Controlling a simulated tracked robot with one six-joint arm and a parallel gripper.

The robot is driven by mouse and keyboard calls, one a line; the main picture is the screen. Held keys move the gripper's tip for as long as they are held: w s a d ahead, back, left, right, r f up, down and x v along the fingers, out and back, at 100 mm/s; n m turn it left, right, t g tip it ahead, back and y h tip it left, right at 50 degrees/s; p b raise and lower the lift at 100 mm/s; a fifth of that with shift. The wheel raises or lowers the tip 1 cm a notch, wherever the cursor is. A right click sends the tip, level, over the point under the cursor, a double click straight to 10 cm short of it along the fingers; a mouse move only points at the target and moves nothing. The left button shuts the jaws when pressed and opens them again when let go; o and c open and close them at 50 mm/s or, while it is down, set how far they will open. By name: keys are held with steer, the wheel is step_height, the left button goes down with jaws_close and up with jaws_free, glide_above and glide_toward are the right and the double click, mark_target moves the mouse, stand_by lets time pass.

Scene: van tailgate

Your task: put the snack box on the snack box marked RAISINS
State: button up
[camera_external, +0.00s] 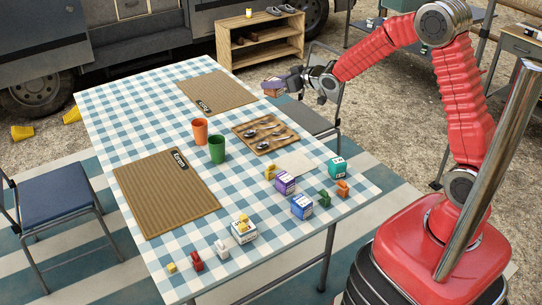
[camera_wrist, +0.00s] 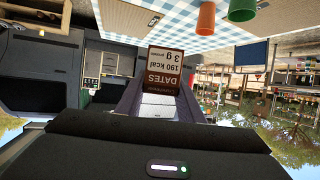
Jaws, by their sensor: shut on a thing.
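My gripper (camera_external: 284,82) is shut on a brown and white snack box (camera_wrist: 163,70) marked DATES, which appears upside down in the wrist view. In the external view the held box (camera_external: 272,91) is small and partly hidden by the fingers, in the air beyond the table's far right edge. Several other snack boxes stand on the near right part of the table: a purple one (camera_external: 284,183), a blue one (camera_external: 302,206), a teal one (camera_external: 337,168) and a white and yellow one (camera_external: 243,229). I cannot read which is marked RAISINS.
The checked table (camera_external: 160,104) also holds an orange cup (camera_external: 200,131), a green cup (camera_external: 217,149), a cutlery tray (camera_external: 246,146), two brown mats and several small coloured figures near the boxes. A chair stands under my gripper. A wooden shelf (camera_external: 260,52) stands behind.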

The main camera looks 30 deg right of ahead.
steer(key=shift+s+a+f+n+g+y, duration=0.1)
steer(key=shift+s+a+n+g+y, duration=0.15)
steer(key=shift+s+n+y, duration=0.3)
steer(key=shift+s+a+f+n+g+y, duration=0.15)
steer(key=shift+s+a+n+y, duration=0.2)
steer(key=shift+s, duration=0.25)
steer(key=s+a+f+n+g+y, duration=0.2)
steer(key=s, duration=0.4)
steer(key=s+a+f+n+g+y, duration=0.2)
steer(key=s+a+f+n, duration=0.1)
steer(key=s, duration=0.3)
steer(key=s+a+f+n+g+y, duration=0.2)
steer(key=s+a+n+g, duration=0.1)
steer(key=s, duration=0.4)
steer(key=shift+a+f, duration=0.25)
steer(key=shift+f, duration=0.05)
steer(key=shift+f, duration=0.15)
glide_above(285, 177)
steer(key=shift+w+f, duration=0.1)
steer(key=shift+f, duration=2.7)
steer(key=shift+f, duration=2.05)
steer(key=shift+f+y, duration=0.1)
steer(key=shift+y, duration=0.2)
